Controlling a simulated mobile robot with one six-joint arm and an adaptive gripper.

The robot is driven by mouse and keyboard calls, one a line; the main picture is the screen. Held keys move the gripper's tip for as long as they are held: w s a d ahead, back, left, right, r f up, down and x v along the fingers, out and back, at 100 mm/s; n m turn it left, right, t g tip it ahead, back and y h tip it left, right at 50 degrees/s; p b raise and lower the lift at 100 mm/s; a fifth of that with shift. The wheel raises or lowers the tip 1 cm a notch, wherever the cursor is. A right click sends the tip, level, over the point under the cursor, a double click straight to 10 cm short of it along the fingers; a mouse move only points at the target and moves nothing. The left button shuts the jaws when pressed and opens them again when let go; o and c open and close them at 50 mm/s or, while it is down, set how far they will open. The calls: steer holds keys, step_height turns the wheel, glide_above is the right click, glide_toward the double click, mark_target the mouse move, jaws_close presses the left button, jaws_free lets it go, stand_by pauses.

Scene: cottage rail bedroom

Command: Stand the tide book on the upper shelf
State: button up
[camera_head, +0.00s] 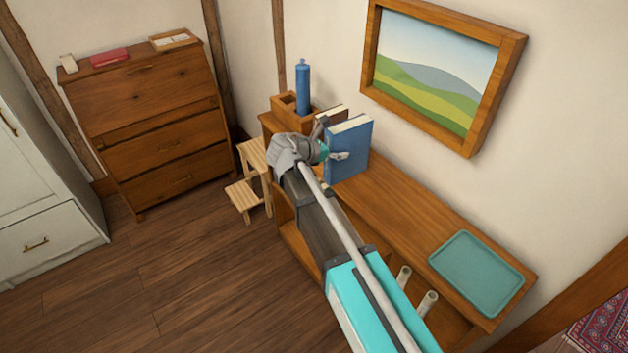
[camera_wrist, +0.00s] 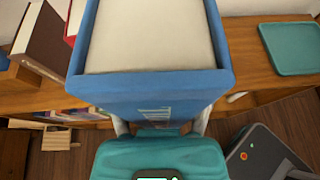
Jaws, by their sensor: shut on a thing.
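A blue book (camera_head: 346,150) with cream page edges, likely the tide book, is upright over the left part of the wooden shelf unit's top board (camera_head: 410,205). My gripper (camera_head: 338,156) is shut on this book at its spine side. In the wrist view the blue book (camera_wrist: 150,85) fills the middle, with a pale mark on its spine and a finger at each side. I cannot tell whether its lower edge touches the board. A brown book (camera_wrist: 42,42) and a red book (camera_wrist: 74,20) stand to its left in the wrist view.
A wooden holder (camera_head: 288,113) with a blue bottle (camera_head: 303,88) stands at the board's far end. A teal tray (camera_head: 476,272) lies at the near end, with bare board between. A framed picture (camera_head: 440,68) hangs above. A step stool (camera_head: 248,185) stands beside the unit.

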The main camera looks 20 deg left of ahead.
steer(key=shift+f+b, duration=2.05)
steer(key=shift+f, duration=0.1)
